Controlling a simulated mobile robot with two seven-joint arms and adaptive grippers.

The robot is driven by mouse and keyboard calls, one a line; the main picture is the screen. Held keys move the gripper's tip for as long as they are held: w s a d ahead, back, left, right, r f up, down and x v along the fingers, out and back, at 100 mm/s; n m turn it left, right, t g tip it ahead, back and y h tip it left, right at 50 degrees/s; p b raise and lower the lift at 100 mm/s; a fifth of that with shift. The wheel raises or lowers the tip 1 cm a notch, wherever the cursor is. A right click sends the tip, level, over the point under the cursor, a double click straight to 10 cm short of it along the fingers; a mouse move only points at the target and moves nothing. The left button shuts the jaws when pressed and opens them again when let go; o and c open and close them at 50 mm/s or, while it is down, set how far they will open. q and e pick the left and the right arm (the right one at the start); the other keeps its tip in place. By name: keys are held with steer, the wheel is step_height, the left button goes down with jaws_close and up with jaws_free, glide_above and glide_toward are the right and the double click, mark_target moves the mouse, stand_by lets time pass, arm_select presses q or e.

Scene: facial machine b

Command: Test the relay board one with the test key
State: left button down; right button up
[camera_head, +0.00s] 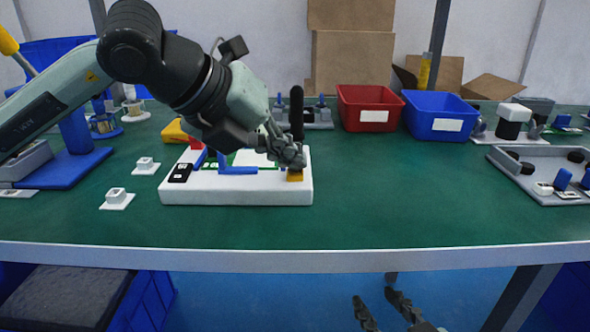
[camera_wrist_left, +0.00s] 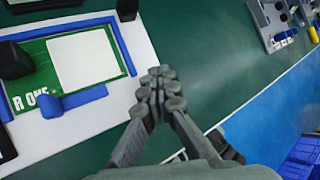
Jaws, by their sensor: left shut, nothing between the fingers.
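A white test fixture (camera_head: 235,192) stands on the green bench, with a green relay board (camera_wrist_left: 33,84) held in its blue frame. Part of the board's lettering, ending like "ONE", shows in the left wrist view, beside a blank white area. A small orange key (camera_head: 295,175) sits at the fixture's front right corner. My left gripper (camera_head: 298,163) is shut and empty, its fingertips right over the orange key; I cannot tell whether they touch it. The gripper hides the key in the left wrist view (camera_wrist_left: 162,80). My right gripper (camera_head: 384,312) is open and empty, low in front of the bench edge.
An upright black handle (camera_head: 296,108) rises behind the left gripper. Red (camera_head: 372,108) and blue (camera_head: 439,116) bins stand at the back. A grey parts tray (camera_head: 540,158) lies at the right. The bench right of the fixture is clear.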

mark_target(290, 173)
arm_select(q)
steer(key=shift+f, duration=0.15)
stand_by(0.3)
steer(key=shift+r, duration=0.95)
steer(key=shift+r+p, duration=1.45)
steer(key=shift+r, duration=1.1)
